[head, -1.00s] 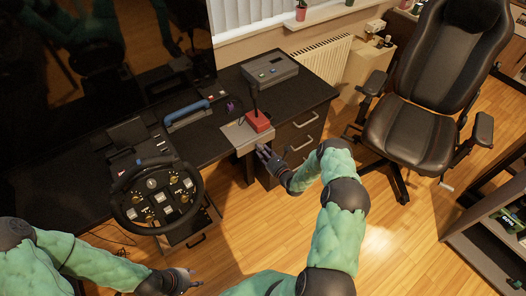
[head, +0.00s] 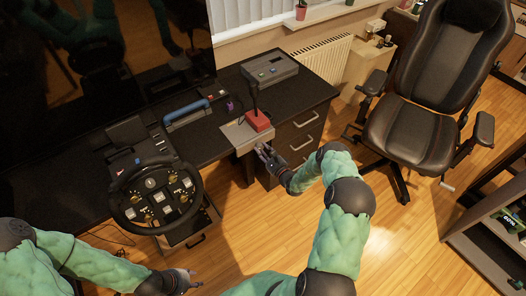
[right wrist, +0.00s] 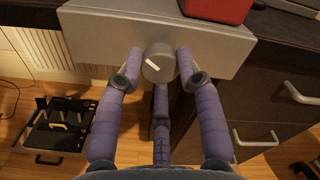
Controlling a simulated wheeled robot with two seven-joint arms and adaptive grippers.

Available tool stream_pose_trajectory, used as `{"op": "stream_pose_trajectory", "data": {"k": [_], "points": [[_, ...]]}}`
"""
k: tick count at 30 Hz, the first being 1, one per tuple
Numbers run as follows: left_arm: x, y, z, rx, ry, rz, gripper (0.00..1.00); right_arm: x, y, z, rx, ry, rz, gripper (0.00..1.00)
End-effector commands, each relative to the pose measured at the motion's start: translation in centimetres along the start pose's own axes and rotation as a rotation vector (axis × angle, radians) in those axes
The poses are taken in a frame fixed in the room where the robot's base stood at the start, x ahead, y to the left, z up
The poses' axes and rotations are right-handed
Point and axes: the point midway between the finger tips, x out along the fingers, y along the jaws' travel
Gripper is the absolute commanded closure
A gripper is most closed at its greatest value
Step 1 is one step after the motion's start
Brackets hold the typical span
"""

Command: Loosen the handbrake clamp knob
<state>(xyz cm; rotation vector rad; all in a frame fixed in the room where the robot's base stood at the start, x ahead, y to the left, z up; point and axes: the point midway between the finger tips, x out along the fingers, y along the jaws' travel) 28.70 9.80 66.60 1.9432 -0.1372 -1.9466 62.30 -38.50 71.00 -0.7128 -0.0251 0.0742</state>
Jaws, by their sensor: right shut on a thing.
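The handbrake is a red base (head: 257,121) with an upright dark lever, set on a grey metal plate (head: 236,133) at the desk's front edge. In the right wrist view the clamp knob (right wrist: 154,70) is a round grey knob with a white mark, on the front of the grey plate. My right gripper (head: 262,151) has its purple fingers (right wrist: 158,64) closed around the knob, one on each side and one below. My left gripper (head: 193,279) hangs low over the floor, away from the handbrake; its finger opening is too small to judge.
A black racing wheel (head: 157,197) and a blue-handled item (head: 187,114) stand left on the desk. A grey button box (head: 269,68) sits at the back. Desk drawers (head: 300,135) lie just right of my right gripper. A black chair (head: 420,110) stands further right.

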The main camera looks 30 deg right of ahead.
Motion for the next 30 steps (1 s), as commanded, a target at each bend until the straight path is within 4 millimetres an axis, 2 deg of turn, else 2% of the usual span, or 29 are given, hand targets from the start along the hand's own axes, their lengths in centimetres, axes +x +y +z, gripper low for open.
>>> {"op": "stream_pose_trajectory", "data": {"k": [6,15,30], "points": [[0.19,-0.07,-0.01,0.000,0.000,0.000,0.60,0.30,-0.32,0.39,-0.201,-0.012,-0.006,0.96],[0.38,-0.14,-0.02,0.000,0.000,0.000,0.60,0.31,-0.18,0.42,-0.407,-0.012,-0.006,0.96],[0.48,-0.17,-0.02,0.000,0.000,0.000,0.60,0.32,-0.07,0.48,-0.526,-0.014,-0.005,0.96]]}}
